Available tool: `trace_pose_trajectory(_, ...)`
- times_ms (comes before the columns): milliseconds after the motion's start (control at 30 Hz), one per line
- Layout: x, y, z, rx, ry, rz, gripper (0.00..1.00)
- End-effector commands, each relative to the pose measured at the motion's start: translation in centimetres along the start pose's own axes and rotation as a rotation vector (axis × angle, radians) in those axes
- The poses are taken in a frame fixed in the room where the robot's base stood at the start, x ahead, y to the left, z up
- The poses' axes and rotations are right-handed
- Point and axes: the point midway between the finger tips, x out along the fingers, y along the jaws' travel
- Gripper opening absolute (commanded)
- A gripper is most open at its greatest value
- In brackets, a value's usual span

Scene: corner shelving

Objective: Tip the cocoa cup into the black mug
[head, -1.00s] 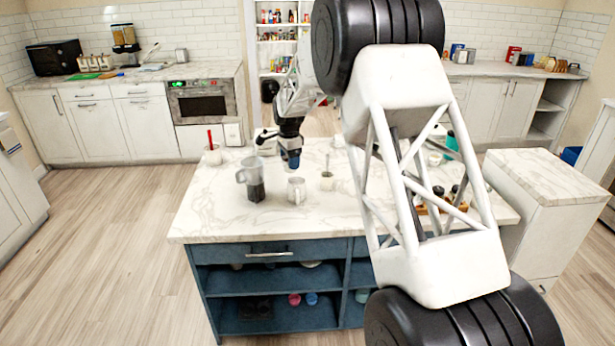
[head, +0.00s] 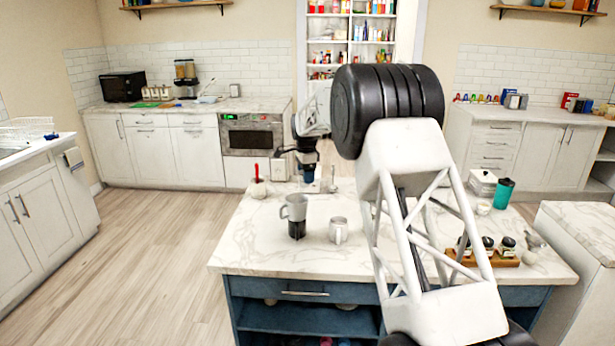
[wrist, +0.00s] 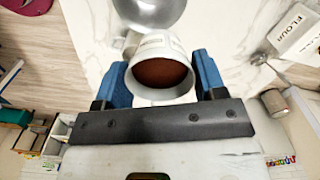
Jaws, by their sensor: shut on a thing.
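My gripper (wrist: 158,78) is shut on the cocoa cup, its blue fingers on either side. In the wrist view the cocoa cup (wrist: 137,93) is white with dark lettering, and brown cocoa fills its mouth. In the head view my gripper (head: 308,174) is over the back of the marble island (head: 270,250); the cup cannot be made out there. A grey handled jug with a black lower part (head: 296,228) stands nearer the front; I cannot tell whether this black part is the black mug. A pale grey mug (head: 338,232) stands to its right.
A jar with a red utensil (head: 258,188) stands at the back left of the island. A wooden tray (head: 505,261) of small jars and a teal tumbler (head: 503,193) are on the right. The wrist view shows a shiny round metal object (wrist: 150,12) beyond the cup.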

Motion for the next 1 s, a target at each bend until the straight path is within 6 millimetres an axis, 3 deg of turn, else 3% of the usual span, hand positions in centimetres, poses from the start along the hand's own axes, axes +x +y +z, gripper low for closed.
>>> trace_pose_trajectory(367, 0.3, 0.0, 0.0, 0.0, 0.0, 0.0, 0.38)
trace_pose_trajectory(1000, 2.6, 0.0, 0.0, 0.0, 0.0, 0.0, 0.38)
